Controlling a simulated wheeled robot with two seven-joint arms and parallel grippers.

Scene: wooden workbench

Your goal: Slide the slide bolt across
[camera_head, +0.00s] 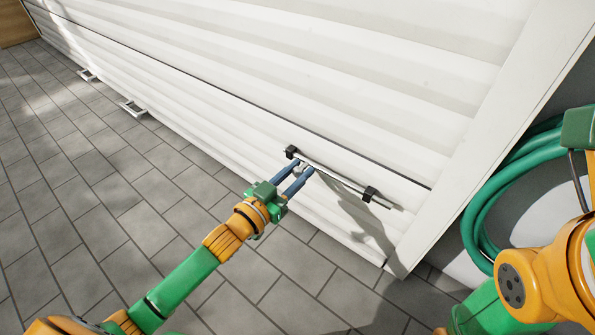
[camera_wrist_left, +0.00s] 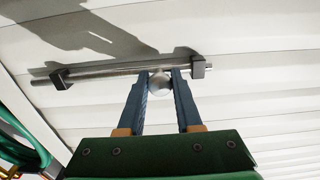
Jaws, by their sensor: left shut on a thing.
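The slide bolt is a thin metal rod (camera_head: 335,178) on the white slatted door. It runs through two dark brackets, a left one (camera_head: 291,152) and a right one (camera_head: 370,194). In the head view, its right end sticks out past the right bracket. My left gripper (camera_head: 304,169) is at the rod close to the left bracket. In the left wrist view, its blue fingers (camera_wrist_left: 160,84) are shut on the bolt's round knob (camera_wrist_left: 159,87). My right arm shows at the right edge of the head view, but its fingertips are out of sight.
The white slatted door (camera_head: 360,60) fills the upper part, with a white frame post (camera_head: 490,130) to its right. A green hose (camera_head: 490,190) hangs coiled at the right. Grey paving (camera_head: 130,190) is open at the left; two small light brackets (camera_head: 132,107) sit low on the door.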

